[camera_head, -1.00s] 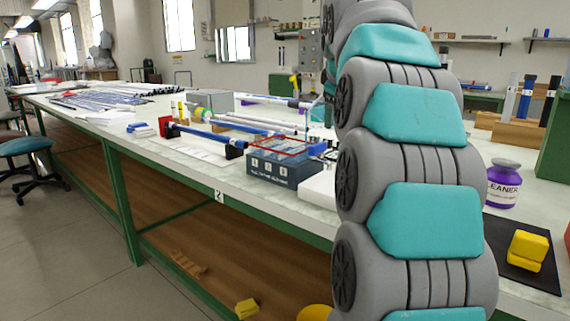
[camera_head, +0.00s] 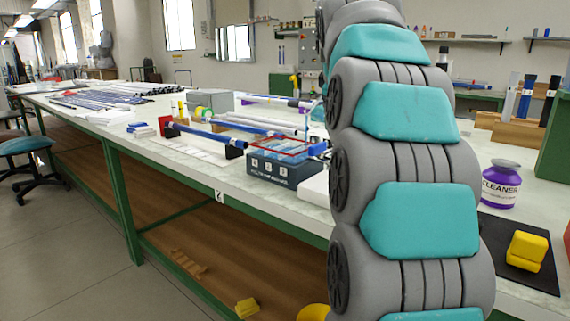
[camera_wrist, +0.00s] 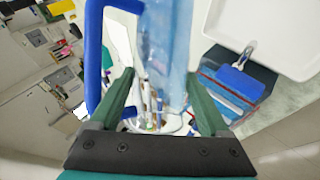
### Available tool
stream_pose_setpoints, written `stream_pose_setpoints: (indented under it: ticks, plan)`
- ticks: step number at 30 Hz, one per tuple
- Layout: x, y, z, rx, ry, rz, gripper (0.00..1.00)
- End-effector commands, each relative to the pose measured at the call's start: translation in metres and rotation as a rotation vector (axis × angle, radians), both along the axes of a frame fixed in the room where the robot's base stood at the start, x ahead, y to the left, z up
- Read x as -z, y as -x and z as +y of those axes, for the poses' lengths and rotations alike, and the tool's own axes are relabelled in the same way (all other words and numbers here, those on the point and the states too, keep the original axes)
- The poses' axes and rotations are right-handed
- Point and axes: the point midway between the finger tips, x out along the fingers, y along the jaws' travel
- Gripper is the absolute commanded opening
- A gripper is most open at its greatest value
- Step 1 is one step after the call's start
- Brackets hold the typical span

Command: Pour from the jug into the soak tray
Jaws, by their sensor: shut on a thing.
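In the wrist view, the jug (camera_wrist: 168,40) is a translucent light-blue vessel with a solid blue handle (camera_wrist: 94,65) at its left. My gripper (camera_wrist: 160,76) has its two green fingers on either side of the jug and is shut on it. I cannot tell how far the jug is tilted, and no stream of liquid shows. A white, shallow tray (camera_wrist: 264,38), which looks like the soak tray, is at the upper right of the wrist view, apart from the jug. In the head view, my arm hides the gripper and most of the white tray (camera_head: 316,189).
A dark box (camera_head: 284,170) with a red rim stands on the bench beside the white tray. Blue and white rods in holders (camera_head: 235,149) lie left of it. A purple cleaner bottle (camera_head: 500,187) and a yellow block (camera_head: 526,250) on a black mat are at the right.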

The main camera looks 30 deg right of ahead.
Motion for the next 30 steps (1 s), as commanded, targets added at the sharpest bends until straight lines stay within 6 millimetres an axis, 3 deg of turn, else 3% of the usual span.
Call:
stream_pose_setpoints:
  ticks: [30]
  plan:
    - [0.0029, -0.0004, 0.0008, -0.001, 0.049, 0.035, 0.00]
